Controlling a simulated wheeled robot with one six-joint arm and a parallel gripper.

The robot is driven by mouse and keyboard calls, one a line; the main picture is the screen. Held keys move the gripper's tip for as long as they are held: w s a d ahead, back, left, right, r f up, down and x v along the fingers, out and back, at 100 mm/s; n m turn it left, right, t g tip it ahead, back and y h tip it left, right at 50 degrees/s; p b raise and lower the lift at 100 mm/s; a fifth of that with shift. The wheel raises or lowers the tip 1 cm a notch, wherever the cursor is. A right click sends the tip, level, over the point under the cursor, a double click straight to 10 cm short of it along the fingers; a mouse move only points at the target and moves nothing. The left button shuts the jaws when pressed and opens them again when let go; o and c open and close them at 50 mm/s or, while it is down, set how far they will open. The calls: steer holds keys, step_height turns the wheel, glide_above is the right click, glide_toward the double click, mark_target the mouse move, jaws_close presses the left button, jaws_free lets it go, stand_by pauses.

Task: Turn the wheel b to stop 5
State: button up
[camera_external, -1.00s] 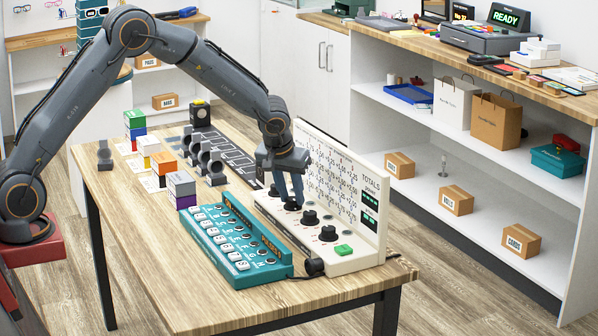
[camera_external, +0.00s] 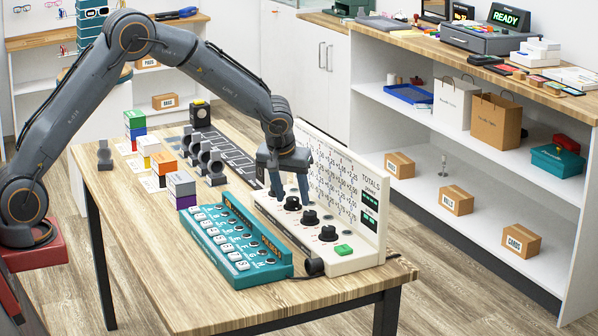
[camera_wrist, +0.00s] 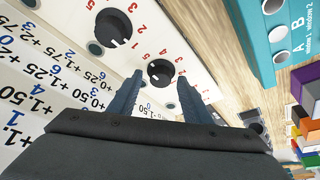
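Black wheels with red numbers stand on a cream panel (camera_external: 362,262). In the external view one wheel (camera_external: 292,203) is below my gripper (camera_external: 291,196), and two more, a middle wheel (camera_external: 310,217) and a near wheel (camera_external: 328,234), stand toward the near end. In the wrist view my gripper (camera_wrist: 160,78) is open, its two fingers on either side of a wheel (camera_wrist: 160,72), with visible gaps. A second wheel (camera_wrist: 113,27) lies up and left of it. Letter labels are unreadable, so I cannot tell which is wheel b.
An upright number board (camera_external: 345,185) rises along the panel's right side. A teal box (camera_external: 235,245) with white keys lies to the left. A green button (camera_external: 344,250) is at the panel's near end. Coloured blocks (camera_external: 163,162) and dark stands stand farther left on the table.

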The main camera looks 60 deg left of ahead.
steer(key=v, duration=0.8)
steer(key=shift+b, duration=0.35)
steer(key=shift+f, duration=0.1)
steer(key=s+d+f+m+g+h+p, duration=0.1)
steer(key=s+d+m, duration=0.1)
steer(key=s, duration=1)
steer(key=s+d+f+m+g+h+p, duration=0.1)
steer(key=s+d+m, duration=0.1)
steer(key=s, duration=1.1)
steer(key=s+d+f+m+g+h+p, duration=0.1)
steer(key=s+m, duration=0.3)
steer(key=s, duration=0.9)
steer(key=shift+d+f+p, duration=0.3)
steer(key=shift+d+p, duration=0.2)
steer(key=shift+p, duration=0.1)
steer(key=shift+s, duration=0.1)
